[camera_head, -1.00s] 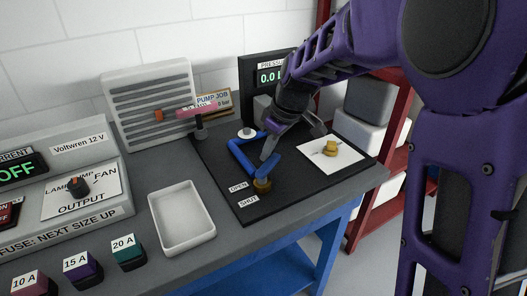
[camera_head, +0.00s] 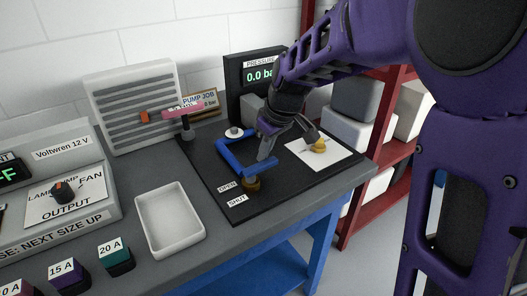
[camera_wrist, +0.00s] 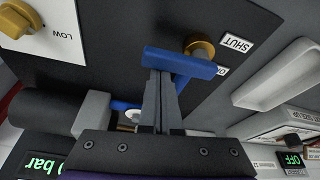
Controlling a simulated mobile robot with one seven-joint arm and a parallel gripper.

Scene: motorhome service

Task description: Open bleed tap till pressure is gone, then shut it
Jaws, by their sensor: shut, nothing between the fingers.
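The bleed tap's blue lever (camera_head: 260,168) sits on a brass stem (camera_head: 252,184) on the black board. Its free end points right and slightly away, away from the OPEN label (camera_head: 228,186) and SHUT label (camera_head: 237,200). My gripper (camera_head: 264,156) is shut and empty, its fingertips right at the lever; I cannot tell if they touch. In the wrist view the lever (camera_wrist: 180,62) crosses just past the fingertips (camera_wrist: 160,75), and the OPEN label is mostly hidden behind it. The pressure display (camera_head: 259,75) reads 0.0 bar.
A yellow knob (camera_head: 318,146) on a white plate stands right of my gripper. A blue pipe (camera_head: 230,157) runs behind the lever. A pink-handled part (camera_head: 182,112) stands at the back left. A white tray (camera_head: 169,219) lies left of the board.

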